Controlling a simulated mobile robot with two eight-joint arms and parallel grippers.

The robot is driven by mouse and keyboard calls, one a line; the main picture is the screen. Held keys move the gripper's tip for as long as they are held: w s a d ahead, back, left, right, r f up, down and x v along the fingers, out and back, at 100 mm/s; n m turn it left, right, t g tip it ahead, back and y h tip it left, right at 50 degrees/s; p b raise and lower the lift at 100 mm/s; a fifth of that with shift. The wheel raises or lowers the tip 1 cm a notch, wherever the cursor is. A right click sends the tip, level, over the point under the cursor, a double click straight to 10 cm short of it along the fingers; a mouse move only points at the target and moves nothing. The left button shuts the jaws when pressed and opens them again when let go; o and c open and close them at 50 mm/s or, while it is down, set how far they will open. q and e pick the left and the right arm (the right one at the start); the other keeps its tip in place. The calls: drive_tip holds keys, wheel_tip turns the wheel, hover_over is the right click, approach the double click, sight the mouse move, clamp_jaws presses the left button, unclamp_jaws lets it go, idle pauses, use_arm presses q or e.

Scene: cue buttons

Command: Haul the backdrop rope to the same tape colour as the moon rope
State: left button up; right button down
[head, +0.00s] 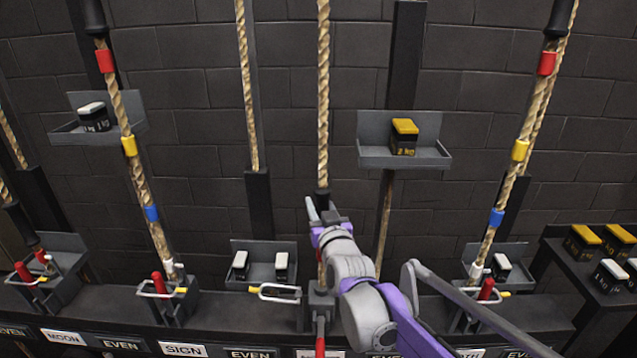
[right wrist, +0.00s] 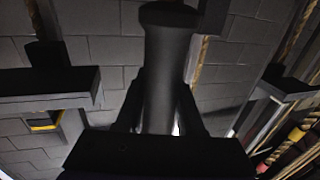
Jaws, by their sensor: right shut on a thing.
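The centre rope (head: 323,90) hangs down to a black sleeve (head: 322,193). My right gripper (head: 322,212) is shut on this sleeve, which stands upright between the fingers in the right wrist view (right wrist: 172,75). My arm hides most of the rope below; a bit of red shows beside it. The red lever (head: 320,335) of the centre lock points down. The label under it is not readable, so its name cannot be told. Behind the MOON label (head: 63,337), a rope's black sleeve (head: 20,225) sits low, with red (head: 40,257) just above its lock. My left gripper is out of view.
The SIGN rope (head: 140,175) and a right-hand rope (head: 508,180) carry red, yellow, blue and white tapes. Their levers stand up. Shelves (head: 375,155) with weights (head: 404,137) flank the centre rope. A rack of weights (head: 585,240) stands at the right.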

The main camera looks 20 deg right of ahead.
use_arm(q)
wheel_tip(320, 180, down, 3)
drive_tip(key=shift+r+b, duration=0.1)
drive_tip(key=shift+b, duration=0.8)
use_arm(e)
wheel_tip(320, 180, down, 6)
drive_tip(key=c, duration=0.5)
unclamp_jaws()
drive_tip(key=shift+s, duration=0.1)
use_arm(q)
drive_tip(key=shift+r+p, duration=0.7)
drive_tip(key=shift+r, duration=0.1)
use_arm(e)
drive_tip(key=s, duration=1)
drive_tip(key=shift+s+a, duration=0.1)
drive_tip(key=shift+s, duration=0.2)
